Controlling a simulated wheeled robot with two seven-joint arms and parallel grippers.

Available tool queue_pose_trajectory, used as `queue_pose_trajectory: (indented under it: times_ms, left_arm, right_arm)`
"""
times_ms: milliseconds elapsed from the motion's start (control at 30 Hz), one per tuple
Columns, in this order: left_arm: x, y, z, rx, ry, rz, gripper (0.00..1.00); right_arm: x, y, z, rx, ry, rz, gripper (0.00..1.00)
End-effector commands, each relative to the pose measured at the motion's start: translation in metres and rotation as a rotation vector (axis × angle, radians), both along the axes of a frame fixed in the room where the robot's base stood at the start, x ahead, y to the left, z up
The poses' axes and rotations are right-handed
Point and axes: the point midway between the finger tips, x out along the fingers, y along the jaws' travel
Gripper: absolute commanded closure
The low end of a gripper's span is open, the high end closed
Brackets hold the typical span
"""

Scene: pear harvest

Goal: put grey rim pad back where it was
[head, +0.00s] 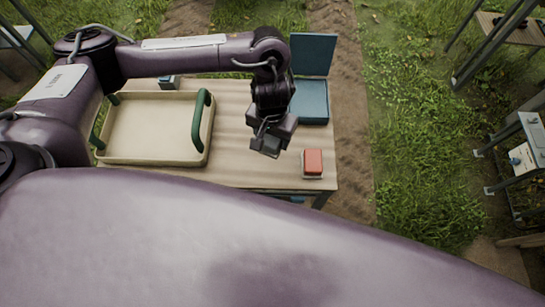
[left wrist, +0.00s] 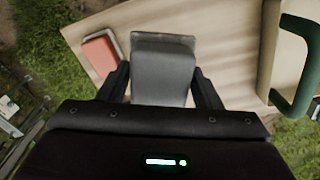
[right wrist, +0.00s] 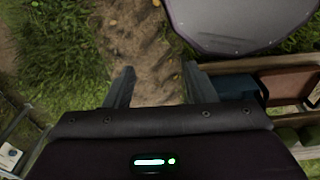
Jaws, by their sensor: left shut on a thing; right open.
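The grey pad (head: 265,146) is in my left gripper (head: 270,133), over the right part of the table. In the left wrist view the grey pad (left wrist: 163,72) sits between the two fingers of the left gripper (left wrist: 163,85), which is shut on it. A pale edge shows along its far side. A red pad (head: 313,161) on a pale base lies on the table to its right; it also shows in the left wrist view (left wrist: 101,55). My right gripper (right wrist: 158,82) is open and empty above the ground; the head view does not show it.
A cream tray (head: 150,158) with green handles stands on the left of the wooden table (head: 235,105). A blue box (head: 310,101) with its lid up stands at the back right. Bare tabletop lies between tray and red pad. Stands (head: 528,150) are on the grass at right.

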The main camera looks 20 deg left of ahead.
Motion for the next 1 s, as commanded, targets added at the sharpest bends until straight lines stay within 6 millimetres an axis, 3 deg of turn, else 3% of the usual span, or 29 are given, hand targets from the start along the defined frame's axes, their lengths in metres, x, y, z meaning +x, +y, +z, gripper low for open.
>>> queue_pose_trajectory:
  times_ms: [100, 200, 433, 500, 567, 767, 867, 1000]
  left_arm:
    - [-0.003, 0.000, -0.025, 0.000, 0.009, 0.006, 0.66]
    - [-0.003, 0.000, -0.045, 0.000, 0.009, 0.006, 0.66]
    - [-0.003, 0.001, -0.072, 0.001, 0.009, 0.007, 0.66]
    - [-0.002, 0.000, -0.097, 0.000, 0.005, 0.004, 0.66]
    - [-0.001, 0.001, -0.105, 0.001, 0.004, 0.004, 0.66]
    - [0.000, 0.001, -0.118, 0.002, 0.001, 0.001, 0.66]
    - [-0.001, 0.001, -0.135, 0.003, 0.003, 0.003, 0.66]
    - [0.000, 0.001, -0.151, 0.003, 0.002, 0.002, 0.66]
  right_arm:
    - [-0.020, 0.000, -0.001, -0.001, 0.028, 0.002, 0.49]
    - [-0.024, 0.000, -0.005, -0.002, 0.035, 0.003, 0.49]
    - [-0.002, 0.002, 0.003, 0.002, 0.005, 0.004, 0.49]
    - [0.007, 0.003, -0.016, 0.004, -0.010, 0.003, 0.49]
    - [0.010, 0.004, -0.021, 0.005, -0.014, 0.003, 0.49]
    - [0.001, 0.005, -0.028, 0.006, -0.003, 0.003, 0.49]
    - [-0.004, 0.005, -0.038, 0.007, 0.005, 0.002, 0.49]
    - [-0.007, 0.005, -0.037, 0.006, 0.010, 0.002, 0.49]
